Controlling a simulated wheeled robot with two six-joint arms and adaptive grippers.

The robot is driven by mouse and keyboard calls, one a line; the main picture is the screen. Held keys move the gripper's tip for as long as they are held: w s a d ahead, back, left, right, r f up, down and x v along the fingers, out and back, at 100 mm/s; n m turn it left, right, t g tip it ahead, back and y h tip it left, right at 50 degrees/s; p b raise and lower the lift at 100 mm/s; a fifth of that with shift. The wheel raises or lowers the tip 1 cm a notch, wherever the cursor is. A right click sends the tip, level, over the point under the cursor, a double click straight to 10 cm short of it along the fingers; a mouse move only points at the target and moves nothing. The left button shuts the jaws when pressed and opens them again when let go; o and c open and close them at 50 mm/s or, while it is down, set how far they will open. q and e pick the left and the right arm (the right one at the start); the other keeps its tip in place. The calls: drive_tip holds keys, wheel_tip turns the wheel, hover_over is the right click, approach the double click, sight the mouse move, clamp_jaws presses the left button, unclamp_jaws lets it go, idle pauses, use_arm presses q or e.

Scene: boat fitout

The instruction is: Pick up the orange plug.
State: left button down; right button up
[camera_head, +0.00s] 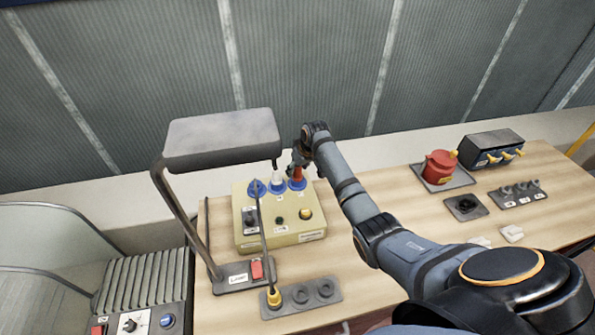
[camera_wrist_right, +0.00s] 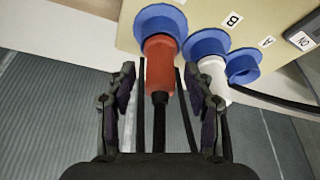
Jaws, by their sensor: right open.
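The orange plug (camera_wrist_right: 160,62) sits in a blue socket (camera_wrist_right: 158,20) of the cream panel box (camera_wrist_right: 205,12) in the right wrist view. A dark cable runs from its near end. My right gripper (camera_wrist_right: 160,84) is open, with one finger on each side of the plug and a gap visible on both sides. In the head view the plug (camera_head: 298,172) shows only in part, below my right gripper (camera_head: 297,164), at the rightmost blue socket on the box (camera_head: 245,222). My left gripper is not in view.
A white plug (camera_wrist_right: 213,76) sits in the adjacent blue socket, close to the right finger. A grey lamp (camera_head: 222,135) stands left of the box. A red round fixture (camera_head: 439,167) and a dark switch box (camera_head: 492,148) stand farther right on the wooden bench (camera_head: 380,290).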

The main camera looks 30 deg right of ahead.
clamp_jaws()
idle(0.3)
drive_tip(key=shift+w+r+b, duration=0.1)
drive_tip(key=shift+r+b, duration=0.5)
drive_tip(key=shift+b, duration=0.1)
drive_tip(key=shift+r+b, duration=0.55)
drive_tip(key=shift+r, duration=0.05)
drive_tip(key=s+d+r+b, duration=0.1)
drive_tip(key=s+r+b, duration=0.4)
drive_tip(key=s+r, duration=0.5)
drive_tip(key=s, duration=0.4)
drive_tip(key=shift+d+r, duration=0.3)
